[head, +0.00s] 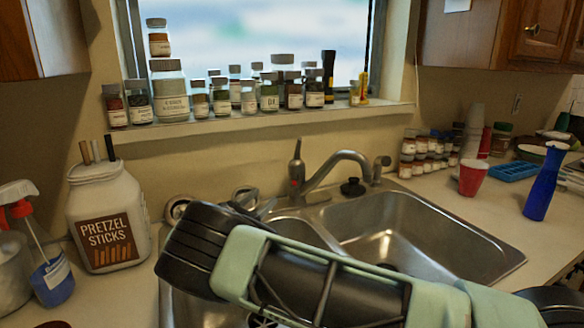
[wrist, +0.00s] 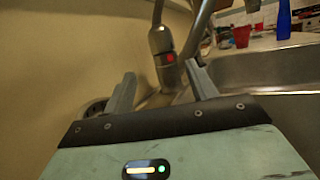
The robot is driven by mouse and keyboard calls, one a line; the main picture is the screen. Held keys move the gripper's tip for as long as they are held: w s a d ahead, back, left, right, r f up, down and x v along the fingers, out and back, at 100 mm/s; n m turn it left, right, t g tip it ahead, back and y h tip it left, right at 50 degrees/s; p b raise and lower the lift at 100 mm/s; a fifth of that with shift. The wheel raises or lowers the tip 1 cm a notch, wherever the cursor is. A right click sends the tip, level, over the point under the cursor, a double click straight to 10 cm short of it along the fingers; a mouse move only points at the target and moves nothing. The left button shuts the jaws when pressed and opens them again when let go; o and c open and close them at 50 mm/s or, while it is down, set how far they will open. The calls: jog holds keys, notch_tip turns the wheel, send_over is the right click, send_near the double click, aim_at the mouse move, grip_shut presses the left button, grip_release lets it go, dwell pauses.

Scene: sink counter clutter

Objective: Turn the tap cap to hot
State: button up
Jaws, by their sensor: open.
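The tap cap (head: 296,172) is a grey upright piece with a red mark, at the back of the sink left of the curved spout (head: 338,160). In the wrist view the tap cap (wrist: 161,44) stands upright just beyond my fingers, its red mark facing me. My gripper (wrist: 160,84) is open and empty, one finger on each side of the line to the cap. I see no clear contact between fingers and cap. In the head view my gripper (head: 252,204) is at the sink's back left, partly hidden by my own arm.
The double sink (head: 440,228) has its right basin clear; my arm covers much of the left one. A pretzel jar (head: 108,215) and spray bottle (head: 52,280) stand left. Spice jars (head: 170,92) line the sill. A red cup (head: 473,178) and blue bottle (head: 543,182) stand right.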

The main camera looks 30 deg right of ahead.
aim_at(297, 168)
jog(key=w+d+r+n+t+p, duration=0.1)
jog(key=d, duration=0.3)
jog(key=w+d+r+t+p, duration=0.1)
jog(key=w+d+r+p, duration=0.1)
jog(key=d, duration=0.3)
jog(key=w+d+r+n+t+p, duration=0.1)
jog(key=w+d+r+t+p, duration=0.1)
jog(key=d, duration=0.3)
jog(key=shift+w+d+r+n+y, duration=0.1)
jog(key=shift+w+d+n+y, duration=0.1)
jog(key=shift+w+n+y, duration=0.15)
jog(key=shift+s, duration=0.1)
jog(key=c, duration=0.7)
